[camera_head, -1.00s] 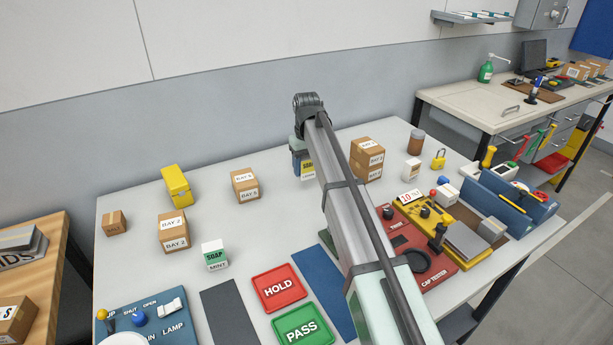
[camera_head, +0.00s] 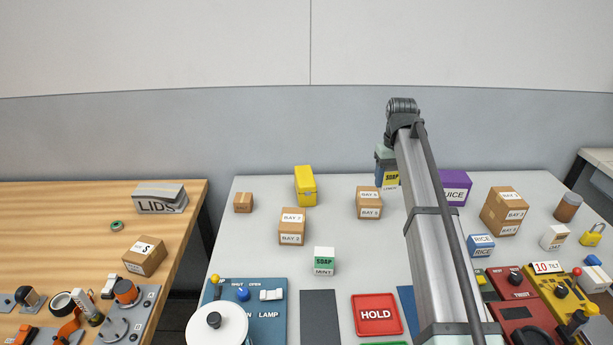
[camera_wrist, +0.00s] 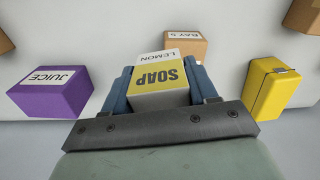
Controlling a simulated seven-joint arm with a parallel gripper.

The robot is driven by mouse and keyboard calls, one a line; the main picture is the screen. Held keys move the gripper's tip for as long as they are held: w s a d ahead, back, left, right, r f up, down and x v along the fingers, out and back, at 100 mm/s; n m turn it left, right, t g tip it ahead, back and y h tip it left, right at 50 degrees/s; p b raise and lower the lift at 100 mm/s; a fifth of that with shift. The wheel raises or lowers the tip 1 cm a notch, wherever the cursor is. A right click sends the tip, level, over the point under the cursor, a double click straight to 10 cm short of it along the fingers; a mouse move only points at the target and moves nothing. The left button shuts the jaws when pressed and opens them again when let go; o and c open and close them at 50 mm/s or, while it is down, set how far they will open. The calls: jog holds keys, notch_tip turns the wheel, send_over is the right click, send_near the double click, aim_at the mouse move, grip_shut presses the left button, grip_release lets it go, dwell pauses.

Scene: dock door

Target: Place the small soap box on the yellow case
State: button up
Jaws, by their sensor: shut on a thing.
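My gripper (camera_head: 388,168) is shut on a soap box (camera_head: 391,180) with a yellow and white label reading SOAP LEMON. In the wrist view the box (camera_wrist: 160,84) sits between the blue fingers. The yellow case (camera_head: 305,188) stands on the grey table, left of my gripper in the head view. In the wrist view the case (camera_wrist: 272,92) is at the right, apart from the held box. A second soap box (camera_head: 324,262), green and white and marked MINT, stands nearer the front of the table. My arm covers part of the table's right side.
A BAY 5 carton (camera_head: 369,203) stands between my gripper and the yellow case. A purple JUICE box (camera_head: 455,186) is just right of my gripper. A BAY 2 carton (camera_head: 292,227) stands in front of the case, and a small carton (camera_head: 243,203) to its left.

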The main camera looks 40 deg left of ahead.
jog(key=s+a+r+n, duration=0.15)
jog(key=s+a, duration=0.25)
jog(key=a, duration=0.6)
jog(key=s+a+r+n, duration=0.1)
jog(key=s+a+r, duration=0.3)
jog(key=a, duration=0.5)
jog(key=r+m, duration=0.1)
jog(key=m, duration=0.3)
send_over(305, 175)
jog(key=shift+f, duration=4.45)
jog(key=shift+f, duration=0.1)
jog(key=o, duration=1.1)
